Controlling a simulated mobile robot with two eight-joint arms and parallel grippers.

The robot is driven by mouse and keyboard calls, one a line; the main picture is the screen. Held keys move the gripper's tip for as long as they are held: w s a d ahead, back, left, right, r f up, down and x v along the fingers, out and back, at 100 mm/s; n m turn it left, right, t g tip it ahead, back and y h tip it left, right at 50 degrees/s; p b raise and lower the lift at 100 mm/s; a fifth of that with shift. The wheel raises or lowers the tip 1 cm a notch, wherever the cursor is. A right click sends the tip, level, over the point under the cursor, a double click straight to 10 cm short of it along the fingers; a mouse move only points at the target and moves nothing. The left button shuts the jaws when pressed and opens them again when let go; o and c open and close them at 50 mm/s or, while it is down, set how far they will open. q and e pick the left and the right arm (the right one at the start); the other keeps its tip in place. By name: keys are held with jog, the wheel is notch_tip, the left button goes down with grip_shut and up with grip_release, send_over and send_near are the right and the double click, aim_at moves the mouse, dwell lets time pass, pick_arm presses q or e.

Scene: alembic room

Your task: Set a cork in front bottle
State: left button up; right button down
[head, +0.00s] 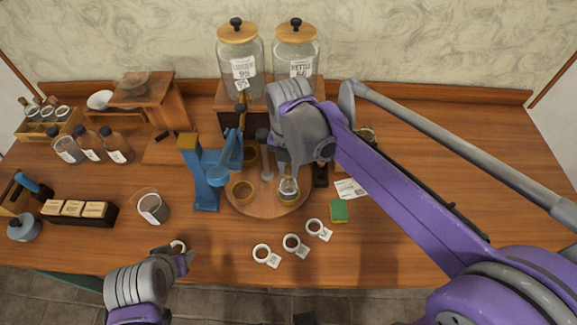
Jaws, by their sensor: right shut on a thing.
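A small clear glass bottle (288,190) stands at the front right of a round wooden board (268,211). My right gripper (284,166) reaches in from the right and is directly above or at this bottle. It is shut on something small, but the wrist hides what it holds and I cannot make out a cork. I cannot tell whether the held thing touches the bottle's mouth. My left gripper (180,262) is low at the front edge of the table, beside a white ring (178,246); its jaw opening is unclear.
Glass jars (240,60) stand behind.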

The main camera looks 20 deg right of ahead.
aim_at(289, 172)
jog(key=shift+c, duration=1.3)
grip_release()
jog(key=shift+r+p, duration=1.75)
jog(key=shift+r, duration=1.8)
pick_arm(q)
jog(key=r, duration=0.1)
jog(key=w+r, duration=0.1)
jog(key=r, duration=0.1)
jog(key=w+r, duration=0.1)
jog(key=r, duration=0.1)
jog(key=shift+w+r, duration=0.1)
jog(key=shift+w, duration=0.15)
